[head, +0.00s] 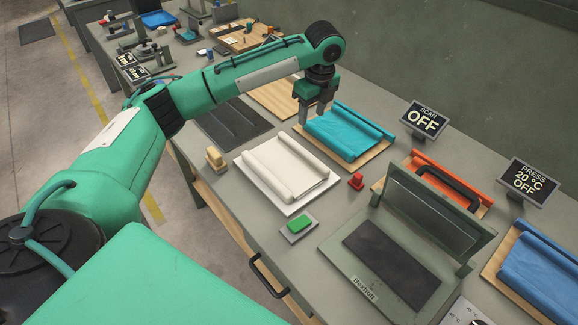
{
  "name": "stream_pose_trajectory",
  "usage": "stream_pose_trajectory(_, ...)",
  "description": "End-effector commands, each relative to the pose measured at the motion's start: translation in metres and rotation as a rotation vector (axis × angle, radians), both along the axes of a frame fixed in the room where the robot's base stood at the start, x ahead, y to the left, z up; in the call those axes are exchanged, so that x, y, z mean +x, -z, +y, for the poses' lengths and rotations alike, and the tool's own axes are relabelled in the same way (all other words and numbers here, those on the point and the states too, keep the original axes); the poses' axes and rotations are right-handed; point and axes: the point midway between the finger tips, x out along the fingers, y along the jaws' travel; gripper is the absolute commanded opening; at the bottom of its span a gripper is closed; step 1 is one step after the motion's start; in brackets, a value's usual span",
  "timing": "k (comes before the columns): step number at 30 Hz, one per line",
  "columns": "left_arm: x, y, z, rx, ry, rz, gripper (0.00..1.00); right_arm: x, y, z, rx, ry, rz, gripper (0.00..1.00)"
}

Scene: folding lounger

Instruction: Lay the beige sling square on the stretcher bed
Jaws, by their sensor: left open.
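A cream cloth with a rolled edge (285,168), the nearest match to the beige sling, lies folded on a white board (292,208) in the middle of the bench. My left gripper (313,116) points down, open, at the left end of a teal cloth (347,133); I cannot tell whether it touches the cloth. The teal cloth lies on a wooden board (340,160). I cannot tell which surface is the stretcher bed. A dark flat mat (232,125) lies left of the gripper. My right gripper is not in view.
An open press (420,225) with a dark plate stands at the right front. A green button (300,224), red block (356,181) and tan block (214,157) surround the cream cloth. A wall closes the back.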

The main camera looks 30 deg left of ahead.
Motion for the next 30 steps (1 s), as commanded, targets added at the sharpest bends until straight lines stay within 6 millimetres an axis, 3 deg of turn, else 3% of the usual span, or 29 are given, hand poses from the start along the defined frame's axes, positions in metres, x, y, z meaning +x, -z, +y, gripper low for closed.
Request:
stream_pose_trajectory(12,0.000,0.069,0.009,0.001,-0.001,0.015,0.47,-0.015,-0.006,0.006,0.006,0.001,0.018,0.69)
stream_pose_trajectory(20,0.000,0.089,0.012,0.002,-0.001,0.013,0.47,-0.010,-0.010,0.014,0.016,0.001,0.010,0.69)
stream_pose_trajectory(30,0.000,0.133,0.021,0.001,0.000,0.012,0.47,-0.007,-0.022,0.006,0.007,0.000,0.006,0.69)
